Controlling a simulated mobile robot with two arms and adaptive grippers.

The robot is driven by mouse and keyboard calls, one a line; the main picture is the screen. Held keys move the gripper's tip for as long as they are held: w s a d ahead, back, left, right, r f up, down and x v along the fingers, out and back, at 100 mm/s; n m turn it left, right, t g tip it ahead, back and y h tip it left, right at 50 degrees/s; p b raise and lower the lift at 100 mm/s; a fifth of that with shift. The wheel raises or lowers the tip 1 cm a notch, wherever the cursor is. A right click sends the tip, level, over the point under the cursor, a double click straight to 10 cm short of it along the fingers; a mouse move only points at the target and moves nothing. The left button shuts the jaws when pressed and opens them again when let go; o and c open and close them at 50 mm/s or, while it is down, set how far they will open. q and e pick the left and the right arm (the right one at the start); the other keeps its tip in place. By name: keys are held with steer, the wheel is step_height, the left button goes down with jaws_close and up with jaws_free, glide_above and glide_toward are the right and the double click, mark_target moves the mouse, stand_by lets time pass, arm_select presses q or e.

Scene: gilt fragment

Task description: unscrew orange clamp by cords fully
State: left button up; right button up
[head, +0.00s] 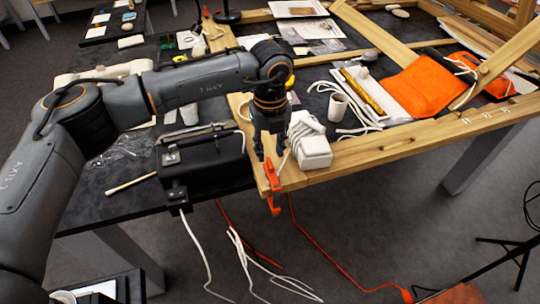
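The orange clamp (272,190) sits upright on the near corner of the wooden frame (345,168), with its lower part hanging below the frame's edge. White cords (304,128) lie bunched on a white box (314,151) just right of the clamp. My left gripper (269,154) points down from above, over the frame corner at the clamp's top. Its two dark fingers look spread apart, with a gap between them. I cannot tell whether they touch the clamp. My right gripper is not in view.
A black case (203,160) stands close left of the gripper on the dark table. White and orange cables (320,246) trail on the floor below.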

mark_target(270, 162)
arm_select(q)
step_height(270, 162, up, 8)
steer(key=shift+r, duration=0.2)
stand_by(0.5)
